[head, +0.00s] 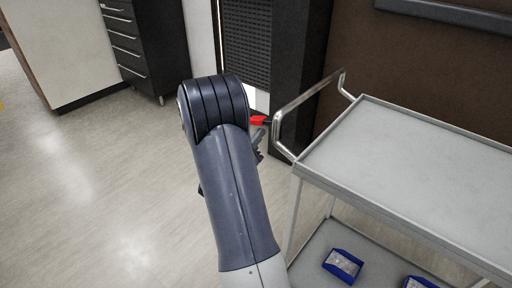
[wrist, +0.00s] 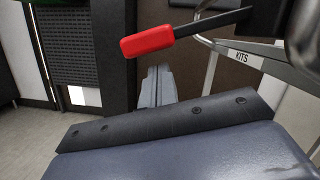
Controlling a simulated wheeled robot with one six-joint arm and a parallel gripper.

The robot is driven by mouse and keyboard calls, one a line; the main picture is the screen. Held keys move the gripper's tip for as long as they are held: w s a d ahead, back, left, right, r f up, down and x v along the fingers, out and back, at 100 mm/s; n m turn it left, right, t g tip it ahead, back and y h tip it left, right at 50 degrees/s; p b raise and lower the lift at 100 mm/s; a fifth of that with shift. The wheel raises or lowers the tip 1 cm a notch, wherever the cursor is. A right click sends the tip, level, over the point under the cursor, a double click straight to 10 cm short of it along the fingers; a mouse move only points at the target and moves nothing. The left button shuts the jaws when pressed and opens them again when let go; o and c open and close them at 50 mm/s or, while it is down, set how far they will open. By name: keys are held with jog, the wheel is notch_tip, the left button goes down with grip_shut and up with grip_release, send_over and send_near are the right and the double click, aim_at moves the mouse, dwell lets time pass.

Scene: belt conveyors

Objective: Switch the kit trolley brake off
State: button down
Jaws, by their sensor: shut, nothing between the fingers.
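The kit trolley (head: 420,165) stands at the right in the head view, with a bent metal push handle (head: 310,97) at its left end. The brake lever has a red grip (head: 258,120), beside the handle. In the wrist view the red grip (wrist: 147,41) sits on a dark shaft that runs up to the right, near the trolley frame marked KITS (wrist: 242,57). My gripper (wrist: 157,72) is shut and empty, its fingertips below the red grip with a visible gap in the picture. In the head view my arm partly hides the gripper.
Blue bins (head: 343,265) lie on the trolley's lower shelf; its top is bare. A black drawer cabinet (head: 135,45) stands at the back left. A dark post and vented panel (head: 247,40) stand behind the lever. The floor at the left is clear.

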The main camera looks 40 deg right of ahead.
jog(key=shift+w+r, duration=0.2)
jog(key=shift+r, duration=0.3)
jog(key=shift+w+r+m, duration=0.2)
jog(key=shift+m, duration=0.2)
jog(key=shift+w+r+b, duration=0.1)
jog(key=shift+b, duration=0.2)
notch_tip(320, 180, up, 10)
jog(key=m+g+b, duration=0.5)
jog(key=m, duration=0.9)
jog(key=shift+w+m, duration=0.35)
jog(key=shift+m, duration=0.05)
